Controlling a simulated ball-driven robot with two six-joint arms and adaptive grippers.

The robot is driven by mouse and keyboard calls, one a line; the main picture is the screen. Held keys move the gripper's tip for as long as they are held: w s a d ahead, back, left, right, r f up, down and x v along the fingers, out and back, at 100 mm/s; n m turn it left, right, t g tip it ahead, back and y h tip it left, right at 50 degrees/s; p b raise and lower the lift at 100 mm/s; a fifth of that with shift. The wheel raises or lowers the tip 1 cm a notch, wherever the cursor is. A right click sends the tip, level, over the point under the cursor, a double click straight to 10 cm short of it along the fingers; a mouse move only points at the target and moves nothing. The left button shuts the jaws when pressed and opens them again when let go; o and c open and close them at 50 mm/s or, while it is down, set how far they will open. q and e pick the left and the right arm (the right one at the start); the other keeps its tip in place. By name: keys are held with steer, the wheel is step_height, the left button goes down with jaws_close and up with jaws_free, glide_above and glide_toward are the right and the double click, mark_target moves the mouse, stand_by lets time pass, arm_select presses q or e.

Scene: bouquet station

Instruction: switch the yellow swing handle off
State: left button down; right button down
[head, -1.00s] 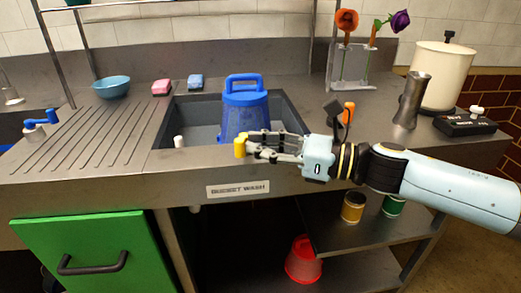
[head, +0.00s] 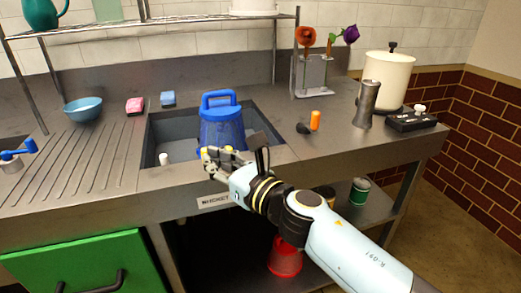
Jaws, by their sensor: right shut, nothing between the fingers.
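The yellow swing handle (head: 203,151) is at the front edge of the sink, just in front of the blue bucket. Only small yellow patches of it show around my fingers, so its angle is hard to tell. My right gripper (head: 212,162) is shut and empty, with its fingertips at the handle, seemingly touching or very close to it. The fingers cover most of the handle. My left gripper is not in view.
The blue bucket (head: 222,128) stands in the sink (head: 180,131) right behind the gripper. A white knob (head: 163,159) is to the left. An orange-handled part (head: 315,120) and a grey shaker (head: 366,104) stand on the right counter.

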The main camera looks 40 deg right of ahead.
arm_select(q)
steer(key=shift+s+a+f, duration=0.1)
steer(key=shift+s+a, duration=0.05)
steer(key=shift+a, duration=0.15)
arm_select(e)
steer(key=shift+w+a+h, duration=0.25)
steer(key=shift+w+a, duration=0.1)
steer(key=shift+w, duration=0.25)
steer(key=shift+w+a+h, duration=0.25)
steer(key=shift+w+a, duration=0.1)
steer(key=shift+w, duration=0.25)
